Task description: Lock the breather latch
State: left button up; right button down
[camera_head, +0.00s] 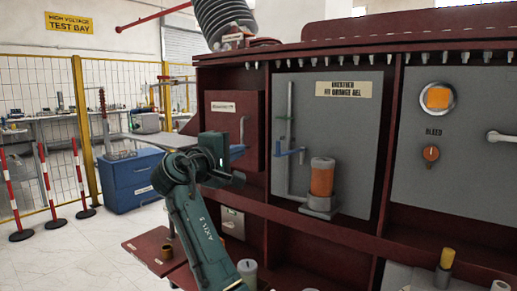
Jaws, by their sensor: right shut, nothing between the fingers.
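The breather (321,178) is an orange gel cylinder on a grey base, on the grey panel under a label about orange gel. A blue lever (288,152) sits on the thin vertical pipe left of it and points roughly sideways. I cannot tell for sure which part is the latch.
The maroon door (236,115) has a white label and an upright handle. An orange bleed knob (431,153) and a round orange window (438,97) are on the right panel. A maroon ledge (350,238) runs below the breather. Blue cabinet (135,180) stands at left.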

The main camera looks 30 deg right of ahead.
pick_arm(q)
jog(key=shift+a+r+y+p, duration=0.35)
jog(key=shift+r+p, duration=0.3)
jog(key=shift+p, duration=0.8)
pick_arm(e)
jog(key=w+d, duration=0.1)
jog(key=d, duration=0.8)
jog(key=shift+d, duration=0.2)
pick_arm(q)
jog(key=shift+s, duration=0.15)
